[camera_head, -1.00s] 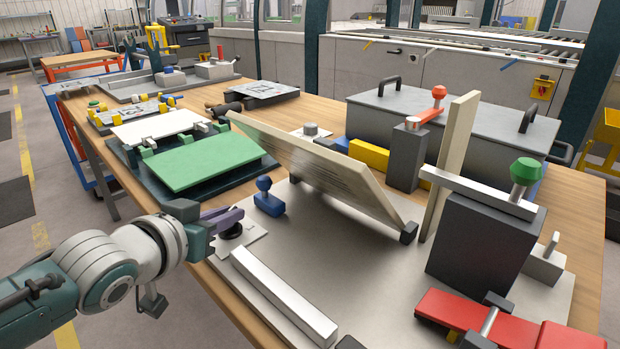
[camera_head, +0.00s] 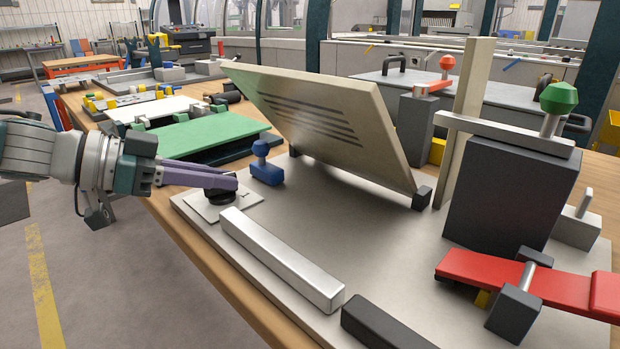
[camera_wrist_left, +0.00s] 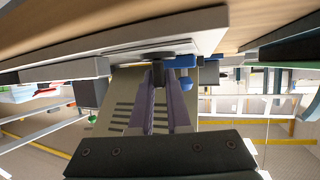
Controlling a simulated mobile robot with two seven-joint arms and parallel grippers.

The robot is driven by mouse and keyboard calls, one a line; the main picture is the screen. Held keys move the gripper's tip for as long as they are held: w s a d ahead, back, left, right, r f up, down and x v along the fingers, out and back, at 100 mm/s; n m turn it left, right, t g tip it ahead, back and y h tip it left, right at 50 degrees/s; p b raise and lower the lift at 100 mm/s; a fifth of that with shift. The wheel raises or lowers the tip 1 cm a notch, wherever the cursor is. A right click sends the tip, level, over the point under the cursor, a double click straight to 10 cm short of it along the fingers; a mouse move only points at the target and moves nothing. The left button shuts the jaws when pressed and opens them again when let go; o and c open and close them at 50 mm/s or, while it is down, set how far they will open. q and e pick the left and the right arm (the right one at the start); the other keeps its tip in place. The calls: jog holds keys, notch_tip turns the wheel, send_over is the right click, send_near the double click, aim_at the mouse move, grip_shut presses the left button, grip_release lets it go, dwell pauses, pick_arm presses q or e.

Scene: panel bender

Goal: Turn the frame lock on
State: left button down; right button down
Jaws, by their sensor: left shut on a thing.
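A round black knob (camera_head: 220,193) sits on a small light plate (camera_head: 238,207) at the left front of the grey fixture base, apparently the frame lock. My left gripper (camera_head: 230,183) comes in from the left with its purple fingers shut on the knob. In the left wrist view the two purple fingers (camera_wrist_left: 163,90) reach the dark knob (camera_wrist_left: 158,57). The fingers partly hide the knob, so its turned angle is unclear. A tilted beige panel (camera_head: 325,120) with dark slots stands behind it on the base. My right gripper is not in view.
A blue knobbed piece (camera_head: 266,170) stands just right of the fingers. A silver bar (camera_head: 280,262) lies in front. A dark block with a green knob (camera_head: 558,98) and a red clamp arm (camera_head: 520,280) are at right. A green plate (camera_head: 205,135) lies behind.

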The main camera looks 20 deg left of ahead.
pick_arm(q)
jog(key=shift+w+f+m+g+h+b, duration=0.15)
jog(key=shift+m+g+h+b, duration=0.45)
jog(key=shift+m+h+b, duration=0.4)
jog(key=shift+r+m+g+b, duration=0.2)
jog(key=shift+m+g+b, duration=0.15)
jog(key=shift+b, duration=0.35)
jog(key=c, duration=0.9)
grip_release()
jog(key=p+v, duration=0.1)
jog(key=v, duration=0.9)
